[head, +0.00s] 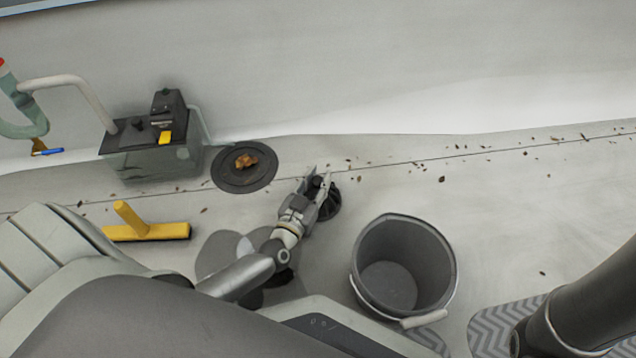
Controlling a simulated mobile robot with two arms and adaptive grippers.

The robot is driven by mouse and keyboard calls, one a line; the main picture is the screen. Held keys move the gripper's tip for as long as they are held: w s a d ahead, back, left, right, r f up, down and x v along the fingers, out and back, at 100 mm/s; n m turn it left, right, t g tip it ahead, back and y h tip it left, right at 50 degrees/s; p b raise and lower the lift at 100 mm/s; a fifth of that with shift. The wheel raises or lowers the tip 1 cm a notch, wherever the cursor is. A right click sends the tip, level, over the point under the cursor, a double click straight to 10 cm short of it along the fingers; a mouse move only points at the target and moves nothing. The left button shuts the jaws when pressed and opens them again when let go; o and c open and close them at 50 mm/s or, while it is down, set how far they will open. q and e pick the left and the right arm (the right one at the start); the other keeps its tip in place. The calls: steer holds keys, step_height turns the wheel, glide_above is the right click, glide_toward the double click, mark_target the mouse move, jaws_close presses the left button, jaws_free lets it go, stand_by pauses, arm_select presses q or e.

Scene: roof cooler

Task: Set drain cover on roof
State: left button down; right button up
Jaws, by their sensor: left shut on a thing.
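My left gripper (318,181) reaches in over the roof floor and is shut on a small dark, round, ribbed piece, which looks like the drain cover (331,206). The fingers hide part of it, and I cannot tell whether it touches the floor. The drain (228,180) is a dark round plate in the roof to the left of the gripper, apart from it. A clump of brown leaves (246,161) lies on the drain's middle. My right gripper is not in view.
A grey bucket (378,232) stands open and looks empty at lower centre. A tank with a black pump top (150,155) and pipe stands left of the drain. A yellow squeegee (155,232) lies at left. Leaf bits are scattered along the seam; the right floor is mostly clear.

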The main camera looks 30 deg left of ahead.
arm_select(q)
steer(key=shift+r, duration=0.1)
steer(key=shift+f, duration=0.2)
steer(key=c, duration=1.2)
jaws_free()
steer(key=shift+o, duration=0.2)
steer(key=shift+r, duration=0.1)
